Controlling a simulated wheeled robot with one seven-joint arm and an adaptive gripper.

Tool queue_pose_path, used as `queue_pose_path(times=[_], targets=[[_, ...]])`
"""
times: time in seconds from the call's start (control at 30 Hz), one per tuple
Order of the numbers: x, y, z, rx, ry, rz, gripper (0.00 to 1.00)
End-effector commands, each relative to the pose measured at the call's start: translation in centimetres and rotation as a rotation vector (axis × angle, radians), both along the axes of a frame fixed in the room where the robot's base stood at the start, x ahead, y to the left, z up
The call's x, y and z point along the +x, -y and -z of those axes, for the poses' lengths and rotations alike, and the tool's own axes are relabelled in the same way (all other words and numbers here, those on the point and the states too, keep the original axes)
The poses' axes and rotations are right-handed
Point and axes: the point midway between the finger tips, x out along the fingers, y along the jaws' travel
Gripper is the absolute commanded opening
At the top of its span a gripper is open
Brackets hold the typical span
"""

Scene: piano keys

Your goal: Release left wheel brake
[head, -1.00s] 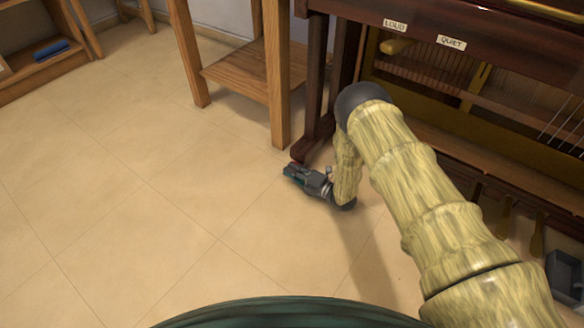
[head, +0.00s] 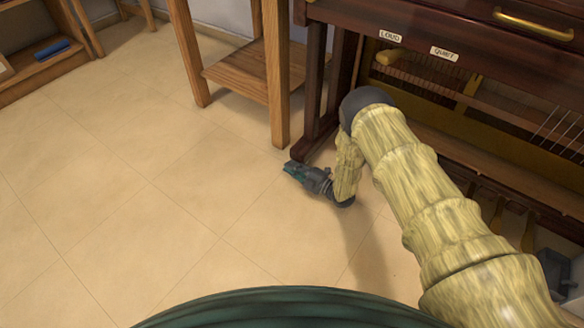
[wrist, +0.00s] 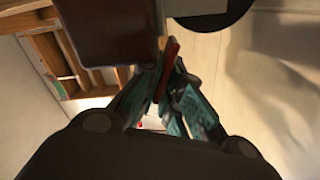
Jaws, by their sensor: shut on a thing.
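My gripper (head: 294,169) is low, close to the floor, at the foot of the dark piano (head: 470,70). The wrist view shows its teal fingers (wrist: 165,85) closed on a thin red lever (wrist: 170,58). A small yellow part (wrist: 162,43) lies beside the lever. A round black wheel (wrist: 215,21) and a grey metal piece (wrist: 192,7) are just above the fingers. A brown wooden block (wrist: 108,30) of the piano is to their left. The head view does not show the lever or wheel clearly.
A wooden stand (head: 240,75) stands left of the piano, close to my gripper. A grey box (head: 556,272) lies under the piano at the right. A shelf (head: 30,70) with a blue item is at the far left. The tiled floor (head: 110,190) between is clear.

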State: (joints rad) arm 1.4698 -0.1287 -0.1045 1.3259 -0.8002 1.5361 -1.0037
Motion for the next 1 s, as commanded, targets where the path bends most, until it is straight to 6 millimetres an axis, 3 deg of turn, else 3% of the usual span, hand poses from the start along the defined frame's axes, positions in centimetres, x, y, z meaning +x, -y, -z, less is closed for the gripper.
queue_pose_path(times=[0.13,0.2,0.27,0.77,1.0], targets=[[-0.02,0.23,0.07,-0.002,-0.001,0.002,0.00],[-0.02,0.23,0.07,-0.002,-0.001,0.002,0.18],[-0.02,0.20,0.07,-0.001,-0.001,0.001,0.29],[0.23,0.01,-0.07,-0.009,0.016,0.001,0.29],[0.04,-0.10,0.80,-0.081,0.115,0.000,0.29]])
